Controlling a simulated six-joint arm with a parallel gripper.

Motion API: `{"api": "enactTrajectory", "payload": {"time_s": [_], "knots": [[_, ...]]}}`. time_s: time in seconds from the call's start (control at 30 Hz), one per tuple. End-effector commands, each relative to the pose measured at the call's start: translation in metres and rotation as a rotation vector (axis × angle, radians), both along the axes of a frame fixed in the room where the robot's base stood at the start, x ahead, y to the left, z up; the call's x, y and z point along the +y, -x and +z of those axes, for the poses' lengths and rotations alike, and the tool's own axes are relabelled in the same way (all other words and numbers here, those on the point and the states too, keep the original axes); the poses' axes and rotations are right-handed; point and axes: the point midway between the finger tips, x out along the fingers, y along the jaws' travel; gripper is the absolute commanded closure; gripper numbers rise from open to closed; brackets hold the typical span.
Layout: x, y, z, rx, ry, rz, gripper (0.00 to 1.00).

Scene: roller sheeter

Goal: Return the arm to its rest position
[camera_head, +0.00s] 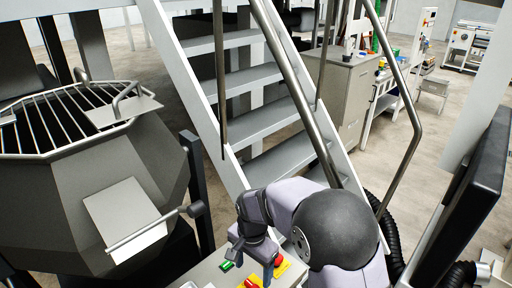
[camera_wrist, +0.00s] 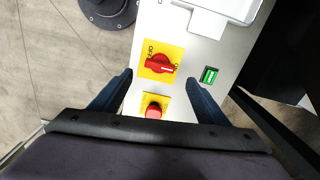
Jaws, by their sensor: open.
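My gripper (camera_wrist: 165,95) is open and empty in the wrist view, its two dark blue fingers spread apart above a light control panel (camera_wrist: 190,45). Between and beyond the fingers are a red rotary switch on a yellow plate (camera_wrist: 158,62) and a red push button (camera_wrist: 154,111) on a yellow plate. A green button (camera_wrist: 209,75) in a black frame sits to the right. In the head view my arm bends down at the bottom centre, with the gripper (camera_head: 252,254) over the panel (camera_head: 210,272). I cannot tell whether a finger touches the panel.
A large grey hopper with a barred grate (camera_head: 60,120) and a flap with a handle stands at left. Metal stairs (camera_head: 262,110) with handrails rise behind my arm. A dark panel (camera_head: 470,200) stands at right.

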Motion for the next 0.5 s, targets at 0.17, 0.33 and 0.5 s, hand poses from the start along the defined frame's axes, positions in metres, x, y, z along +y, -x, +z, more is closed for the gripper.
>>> {"api": "enactTrajectory", "payload": {"time_s": [0.17, 0.33, 0.5], "knots": [[0.001, -0.002, -0.001, -0.011, -0.002, 0.286, 0.31], [-0.014, 0.032, -0.022, 0.062, 0.009, 0.612, 0.31], [-0.04, 0.088, -0.033, 0.157, -0.006, 0.903, 0.31]]}}
